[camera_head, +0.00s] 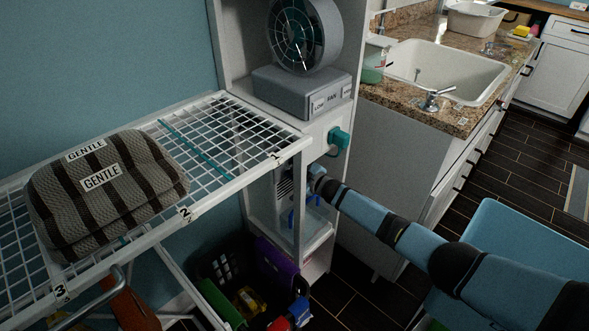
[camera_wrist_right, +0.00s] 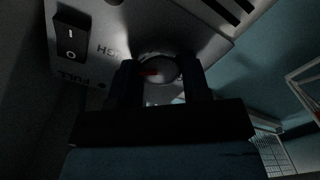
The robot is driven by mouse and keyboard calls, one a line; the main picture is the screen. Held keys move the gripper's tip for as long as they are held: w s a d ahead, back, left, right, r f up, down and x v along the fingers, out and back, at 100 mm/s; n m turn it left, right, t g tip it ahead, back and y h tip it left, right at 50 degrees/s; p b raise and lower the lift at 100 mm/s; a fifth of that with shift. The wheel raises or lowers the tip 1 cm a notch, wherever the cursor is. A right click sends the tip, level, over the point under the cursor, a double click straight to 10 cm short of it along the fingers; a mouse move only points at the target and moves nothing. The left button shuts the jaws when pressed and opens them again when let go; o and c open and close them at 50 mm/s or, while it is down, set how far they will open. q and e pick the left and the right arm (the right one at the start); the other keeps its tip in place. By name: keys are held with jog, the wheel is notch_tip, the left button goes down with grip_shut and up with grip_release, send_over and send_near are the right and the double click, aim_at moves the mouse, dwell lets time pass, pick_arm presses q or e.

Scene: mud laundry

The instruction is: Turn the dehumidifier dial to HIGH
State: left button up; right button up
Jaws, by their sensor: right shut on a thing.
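The dehumidifier (camera_head: 284,192) is a pale unit on the cabinet shelf, partly hidden by the wire rack's post in the head view. Its panel fills the top of the right wrist view, dark and turned over. The round dial (camera_wrist_right: 160,67) has a red mark on its left side. The HIGH label (camera_wrist_right: 108,50) is up and left of the dial; I cannot tell whether the mark lines up with it. My right gripper (camera_wrist_right: 162,75) is shut on the dial, one finger on each side. In the head view the right gripper (camera_head: 316,173) reaches the unit's front. My left gripper is out of view.
A black rocker switch (camera_wrist_right: 70,35) and a FULL label (camera_wrist_right: 70,78) are on the panel. The wire rack (camera_head: 230,130) with a striped bag (camera_head: 105,195) stands close left. A fan (camera_head: 303,40) is above, and a teal plug (camera_head: 338,138) sticks out nearby. Baskets are below.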

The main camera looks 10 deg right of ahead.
dwell(0.3)
jog(key=o, duration=0.9)
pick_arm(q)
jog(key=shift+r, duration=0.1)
pick_arm(e)
jog(key=shift+o, duration=0.2)
pick_arm(q)
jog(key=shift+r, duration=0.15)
jog(key=p, duration=0.3)
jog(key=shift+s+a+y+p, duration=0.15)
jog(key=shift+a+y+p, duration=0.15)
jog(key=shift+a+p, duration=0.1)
pick_arm(e)
jog(key=v, duration=1.3)
jog(key=shift+s+d, duration=0.25)
jog(key=shift+s, duration=0.05)
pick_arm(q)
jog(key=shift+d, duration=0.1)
